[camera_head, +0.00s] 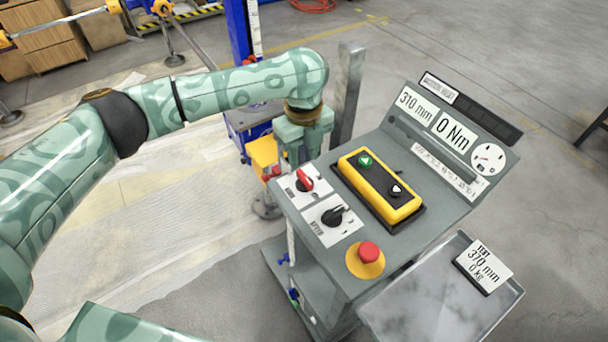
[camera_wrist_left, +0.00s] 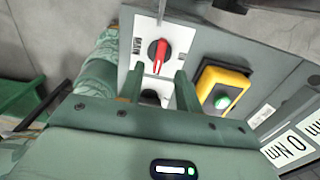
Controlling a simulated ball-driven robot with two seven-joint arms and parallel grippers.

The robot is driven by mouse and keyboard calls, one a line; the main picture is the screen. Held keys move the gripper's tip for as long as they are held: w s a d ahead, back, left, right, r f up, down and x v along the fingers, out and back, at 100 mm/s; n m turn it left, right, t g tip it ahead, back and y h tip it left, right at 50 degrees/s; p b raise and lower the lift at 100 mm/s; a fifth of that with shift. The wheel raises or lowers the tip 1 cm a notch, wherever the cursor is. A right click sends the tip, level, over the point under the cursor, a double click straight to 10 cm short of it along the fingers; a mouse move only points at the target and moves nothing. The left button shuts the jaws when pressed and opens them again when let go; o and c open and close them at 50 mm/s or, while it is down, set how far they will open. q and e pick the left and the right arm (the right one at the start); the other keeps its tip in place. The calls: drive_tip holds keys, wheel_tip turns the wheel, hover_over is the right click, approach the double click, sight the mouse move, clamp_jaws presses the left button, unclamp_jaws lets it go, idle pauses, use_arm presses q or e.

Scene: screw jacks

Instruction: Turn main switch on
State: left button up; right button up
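The main switch (camera_head: 305,182) is a red rotary knob on a white plate at the upper left of the grey console (camera_head: 430,155). In the left wrist view the red main switch (camera_wrist_left: 158,54) sits beside the word MAIN, its handle roughly upright in the picture. My left gripper (camera_head: 304,155) is above the console's left edge, just behind the knob in the head view. In the left wrist view its two fingers (camera_wrist_left: 160,72) are apart, with the knob showing between and beyond their tips. I see no clear contact. My right gripper is out of view.
A black speed knob (camera_head: 334,216), a yellow box (camera_head: 380,187) with green and black buttons, and a red emergency button (camera_head: 369,252) are close by. A grey post (camera_head: 347,95) stands behind the console. A metal tray (camera_head: 430,305) is in front.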

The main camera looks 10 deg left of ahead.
sight(304, 176)
use_arm(q)
wheel_tip(304, 176, down, 6)
drive_tip(key=shift+f+b, duration=0.15)
drive_tip(key=shift+b, duration=0.55)
clamp_jaws()
